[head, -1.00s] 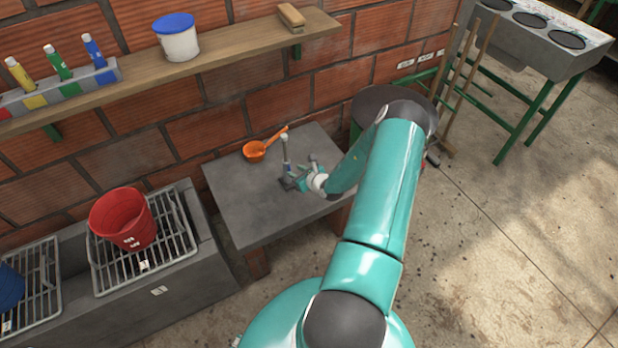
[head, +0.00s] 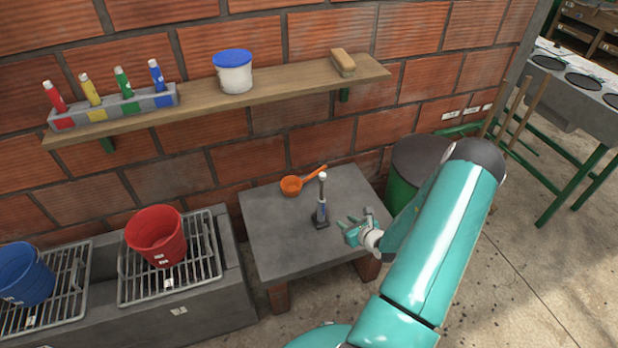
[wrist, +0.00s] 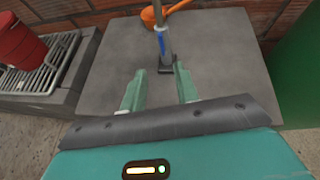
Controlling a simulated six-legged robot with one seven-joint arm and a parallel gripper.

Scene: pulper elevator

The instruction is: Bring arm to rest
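My gripper (head: 352,229) is at the right side of the grey slab table (head: 268,243), beside an upright tool with a grey-blue handle and dark foot (head: 322,205). In the wrist view my gripper (wrist: 160,88) shows two teal fingers held apart with nothing between them. The upright tool (wrist: 164,45) stands just beyond the fingertips, apart from them. My teal arm reaches in from the lower right of the head view.
An orange ladle (head: 292,186) lies at the table's back. A red bucket (head: 157,236) and blue bucket (head: 25,275) stand on racks at left. A wall shelf (head: 290,85) holds tubes, a white tub (head: 234,72) and a brush (head: 343,62). A green drum (head: 402,190) stands right of the table.

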